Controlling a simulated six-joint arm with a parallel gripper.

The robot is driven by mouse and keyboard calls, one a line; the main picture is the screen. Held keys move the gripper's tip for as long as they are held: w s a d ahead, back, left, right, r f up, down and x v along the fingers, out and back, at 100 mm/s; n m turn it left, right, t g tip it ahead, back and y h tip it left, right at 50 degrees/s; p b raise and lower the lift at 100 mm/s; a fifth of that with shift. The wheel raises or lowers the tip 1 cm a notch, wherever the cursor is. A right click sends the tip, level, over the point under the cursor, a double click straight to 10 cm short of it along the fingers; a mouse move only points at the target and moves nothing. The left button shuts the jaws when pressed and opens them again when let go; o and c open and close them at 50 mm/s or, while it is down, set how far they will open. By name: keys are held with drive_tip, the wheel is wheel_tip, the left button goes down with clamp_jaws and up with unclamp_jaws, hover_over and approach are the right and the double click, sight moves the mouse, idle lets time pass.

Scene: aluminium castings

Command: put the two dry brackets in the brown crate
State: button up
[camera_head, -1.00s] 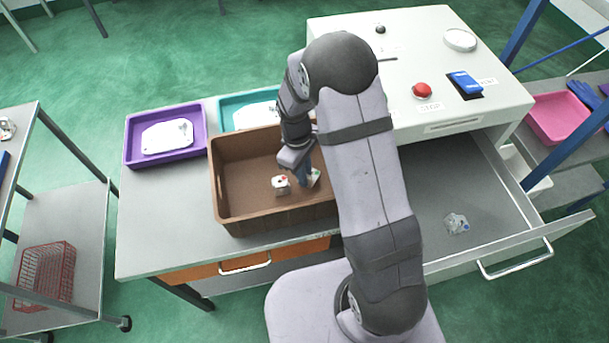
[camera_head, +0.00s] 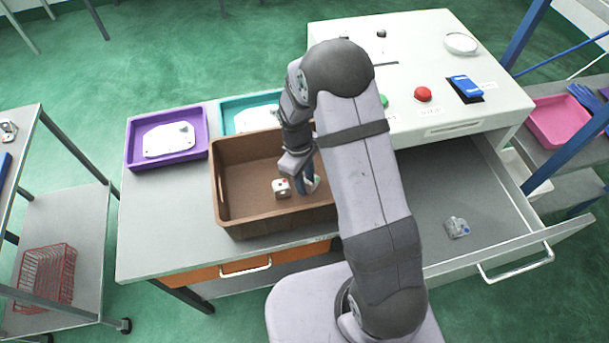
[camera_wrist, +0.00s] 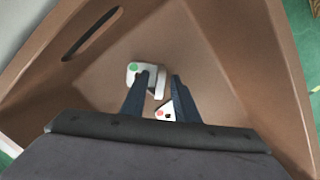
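The brown crate (camera_head: 232,222) stands on the bench. A pale metal bracket with a red mark (camera_head: 281,188) lies on its floor, partly hidden by a finger in the wrist view (camera_wrist: 166,111). A second bracket, with a green mark (camera_wrist: 133,70), is in the crate by my fingertips; it is mostly hidden in the head view (camera_head: 314,184). My gripper (camera_wrist: 159,76) is low inside the crate. Its fingers stand apart, with part of the green-marked bracket between them and a gap at the right finger. A third bracket with a blue mark (camera_head: 457,228) lies in the open drawer.
A purple tray (camera_head: 131,162) and a teal tray (camera_head: 226,105), each holding a pale casting, stand behind the crate. The drawer (camera_head: 425,205) is pulled out at right. A white cabinet (camera_head: 345,35) with a red button (camera_head: 423,94) stands behind it. The crate walls surround my gripper.

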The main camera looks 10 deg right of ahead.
wheel_tip(320, 180, up, 12)
drive_tip(key=w+a+b, duration=0.1)
drive_tip(key=b, duration=0.2)
idle(0.3)
drive_tip(key=s+d+m+t+y, duration=0.1)
drive_tip(key=s+d+m, duration=0.1)
drive_tip(key=s+m, duration=0.7)
drive_tip(key=s, duration=0.8)
drive_tip(key=shift+s+d+f, duration=0.25)
drive_tip(key=shift+s+d, duration=0.1)
drive_tip(key=shift+d, duration=0.05)
wheel_tip(320, 180, up, 14)
drive_tip(key=p, duration=1.4)
wheel_tip(320, 180, down, 25)
drive_tip(key=b, duration=2.5)
drive_tip(key=shift+r, duration=0.1)
